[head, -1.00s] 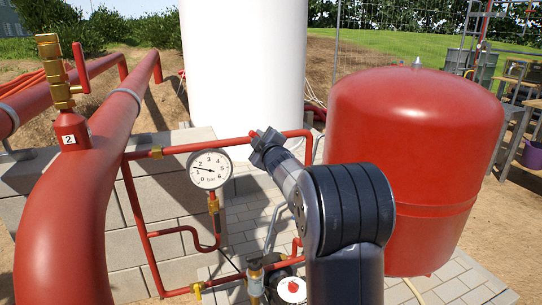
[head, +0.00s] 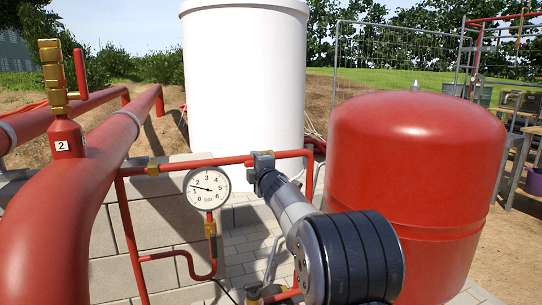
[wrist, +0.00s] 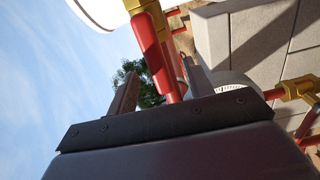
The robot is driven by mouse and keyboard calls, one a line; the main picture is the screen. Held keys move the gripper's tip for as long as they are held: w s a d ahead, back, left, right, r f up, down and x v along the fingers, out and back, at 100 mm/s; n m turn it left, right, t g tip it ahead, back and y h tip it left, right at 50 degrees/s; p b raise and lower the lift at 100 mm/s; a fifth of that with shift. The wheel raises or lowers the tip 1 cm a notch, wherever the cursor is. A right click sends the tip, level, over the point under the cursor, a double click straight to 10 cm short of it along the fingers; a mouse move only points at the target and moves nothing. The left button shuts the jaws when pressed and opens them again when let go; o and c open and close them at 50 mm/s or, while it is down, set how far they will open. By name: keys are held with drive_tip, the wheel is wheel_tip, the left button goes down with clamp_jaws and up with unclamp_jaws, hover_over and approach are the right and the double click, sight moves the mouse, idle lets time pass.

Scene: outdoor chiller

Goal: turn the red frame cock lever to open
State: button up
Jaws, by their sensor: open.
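The red lever (wrist: 150,42) shows in the wrist view, with a brass fitting (wrist: 146,6) at its upper end. My gripper (wrist: 161,68) is open, with one finger on each side of the red lever and the red pipe below it in the picture. I cannot tell whether a finger touches the lever. In the head view my gripper (head: 263,160) is at the upper red frame pipe (head: 215,161), right of the pressure gauge (head: 207,188). The gripper hides the lever there.
A red tank (head: 415,165) stands close to the right of my arm. A white tank (head: 245,95) stands behind. A thick red pipe (head: 70,215) runs at left, with a brass valve and a second red lever (head: 80,72) marked 2.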

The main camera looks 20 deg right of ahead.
drive_tip(key=o, duration=0.3)
drive_tip(key=s+b, duration=0.1)
drive_tip(key=s, duration=0.6)
drive_tip(key=shift+b, duration=0.35)
drive_tip(key=shift+s, duration=0.1)
drive_tip(key=s, duration=1)
drive_tip(key=shift+s+p, duration=0.35)
drive_tip(key=shift+p, duration=0.05)
drive_tip(key=shift+w, duration=0.1)
drive_tip(key=shift+w+b, duration=0.3)
drive_tip(key=shift+w, duration=5.55)
